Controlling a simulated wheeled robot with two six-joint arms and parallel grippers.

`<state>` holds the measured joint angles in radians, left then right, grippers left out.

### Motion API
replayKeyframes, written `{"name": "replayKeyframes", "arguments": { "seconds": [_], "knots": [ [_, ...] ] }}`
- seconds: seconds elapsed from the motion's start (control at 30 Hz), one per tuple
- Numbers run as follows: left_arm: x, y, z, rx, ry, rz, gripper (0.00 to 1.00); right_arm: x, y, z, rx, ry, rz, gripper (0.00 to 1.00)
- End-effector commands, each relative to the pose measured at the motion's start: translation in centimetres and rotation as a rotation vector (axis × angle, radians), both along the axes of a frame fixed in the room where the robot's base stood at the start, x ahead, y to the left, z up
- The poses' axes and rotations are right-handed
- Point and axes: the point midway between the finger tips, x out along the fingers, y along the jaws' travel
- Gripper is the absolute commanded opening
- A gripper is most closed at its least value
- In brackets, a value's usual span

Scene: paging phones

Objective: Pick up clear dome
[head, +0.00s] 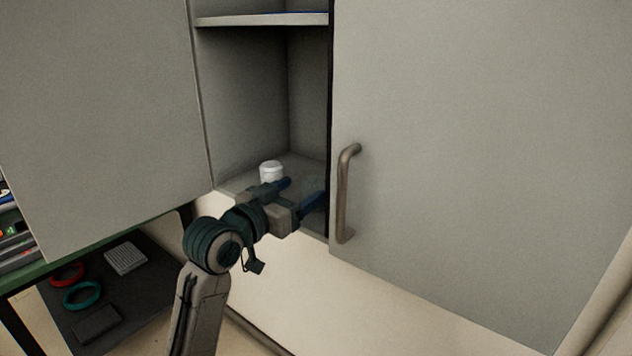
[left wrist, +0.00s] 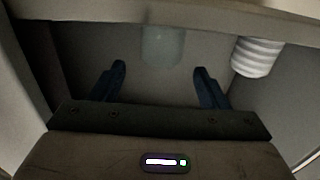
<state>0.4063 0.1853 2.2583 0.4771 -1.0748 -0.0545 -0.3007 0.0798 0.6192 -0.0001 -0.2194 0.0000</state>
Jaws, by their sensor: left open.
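A translucent dome (left wrist: 162,46) shows in the left wrist view, ahead of my left gripper (left wrist: 159,70) and roughly centred between its fingertips. The two blue fingers are spread, with a visible gap on either side of the dome. In the head view the dome (head: 311,181) is only a faint shape inside the open cabinet, beyond my left gripper (head: 304,190), which reaches in over the cabinet floor. The fingers partly hide that area. My right gripper is not in view.
A white ribbed jar (head: 271,171) stands left of the dome in the head view; it shows at right in the left wrist view (left wrist: 257,57). A cabinet door with a handle (head: 346,195) is right of my arm. A shelf (head: 262,19) is above.

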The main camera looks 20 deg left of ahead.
Motion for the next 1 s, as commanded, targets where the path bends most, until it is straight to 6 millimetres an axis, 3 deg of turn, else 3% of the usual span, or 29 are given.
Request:
{"name": "replayKeyframes", "arguments": {
  "seconds": [0.27,0.53,0.87,1.0],
  "knots": [
    [2.3,-0.9,0.1,-0.002,0.002,-0.001,0.69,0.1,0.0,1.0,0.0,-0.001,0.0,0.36],
    [5.9,-2.2,-0.4,-0.002,0.002,-0.001,0.69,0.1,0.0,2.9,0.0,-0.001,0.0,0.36],
    [6.6,-2.4,-0.6,0.001,0.001,0.0,0.69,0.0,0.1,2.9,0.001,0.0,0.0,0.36],
    [6.6,-2.4,-0.6,0.001,0.001,0.0,0.41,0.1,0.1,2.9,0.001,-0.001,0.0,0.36]
  ]
}}
